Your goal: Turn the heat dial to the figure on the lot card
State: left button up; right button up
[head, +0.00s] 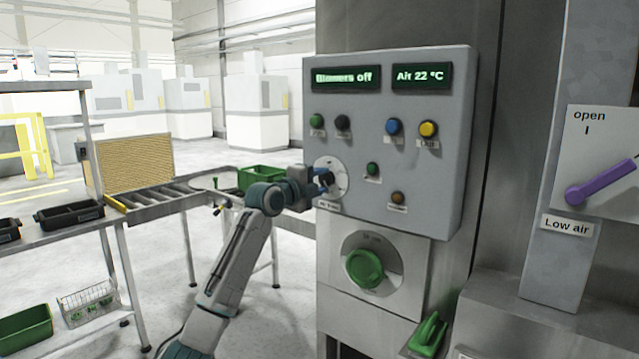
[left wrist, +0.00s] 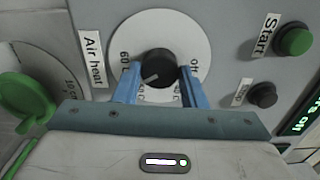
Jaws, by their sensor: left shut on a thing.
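The heat dial is a black knob (left wrist: 157,68) on a round white plate (left wrist: 197,38) with an "Air heat" label beside it in the left wrist view. Marks "60" and "o..." show on the plate; others are partly hidden by my fingers. In the head view the dial plate (head: 341,174) sits at the lower left of the grey control panel (head: 455,130). My left gripper (head: 327,180) is at the dial; in the left wrist view its blue fingers (left wrist: 158,85) are shut on the knob from both sides. I see no lot card that I can read. My right gripper is not in view.
Panel displays (head: 346,78) read "Blowers off" and "Air 22 °C". Several coloured buttons (head: 393,127) sit close to the dial. A large green knob (head: 365,268) is below, and a purple lever (head: 600,184) is at the right. A roller table (head: 165,197) stands left.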

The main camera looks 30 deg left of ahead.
pick_arm(q)
jog(key=m, duration=0.6)
dwell(0.5)
jog(key=o, duration=1)
jog(key=s+b, duration=0.1)
jog(key=s, duration=0.2)
jog(key=s+b, duration=0.2)
jog(key=s, duration=0.2)
jog(key=s+b, duration=0.2)
jog(key=s, duration=0.1)
jog(key=shift+s+a, duration=0.4)
